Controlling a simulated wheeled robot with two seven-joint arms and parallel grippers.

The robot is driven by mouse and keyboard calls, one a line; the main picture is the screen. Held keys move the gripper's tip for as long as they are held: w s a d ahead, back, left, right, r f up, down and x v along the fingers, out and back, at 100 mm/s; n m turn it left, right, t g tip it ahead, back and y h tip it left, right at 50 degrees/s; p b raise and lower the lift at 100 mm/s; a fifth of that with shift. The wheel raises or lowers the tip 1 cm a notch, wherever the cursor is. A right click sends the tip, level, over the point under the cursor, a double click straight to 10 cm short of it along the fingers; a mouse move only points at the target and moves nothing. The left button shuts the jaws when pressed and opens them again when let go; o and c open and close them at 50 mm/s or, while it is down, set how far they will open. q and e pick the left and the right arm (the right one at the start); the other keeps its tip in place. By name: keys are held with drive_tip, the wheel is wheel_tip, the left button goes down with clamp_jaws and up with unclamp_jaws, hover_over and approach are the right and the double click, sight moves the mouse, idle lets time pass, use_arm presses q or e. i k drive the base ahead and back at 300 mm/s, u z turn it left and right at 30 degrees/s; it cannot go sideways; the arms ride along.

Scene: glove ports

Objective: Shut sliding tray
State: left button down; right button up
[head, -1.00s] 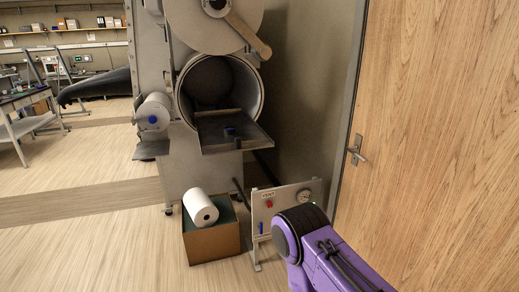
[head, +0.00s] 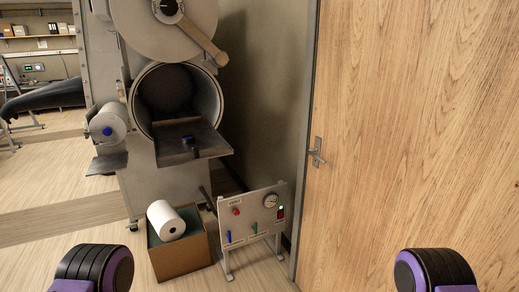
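The sliding tray (head: 205,146) is a grey metal plate that sticks out of the round chamber opening (head: 218,100) in the head view, left of the middle. The round door (head: 195,22) of the chamber is swung up above the opening. Purple and black parts of my two arms show at the bottom left and bottom right. Both grippers are out of view, and neither arm part touches the tray.
A cardboard box (head: 180,262) with a white roll (head: 166,221) stands on the floor below the tray. A control panel (head: 252,216) with a gauge stands to its right. A wooden door (head: 410,130) fills the right side. A small cylinder port (head: 107,123) is left of the opening.

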sight(170, 150)
drive_tip(key=z, duration=0.15)
drive_tip(key=i, duration=1)
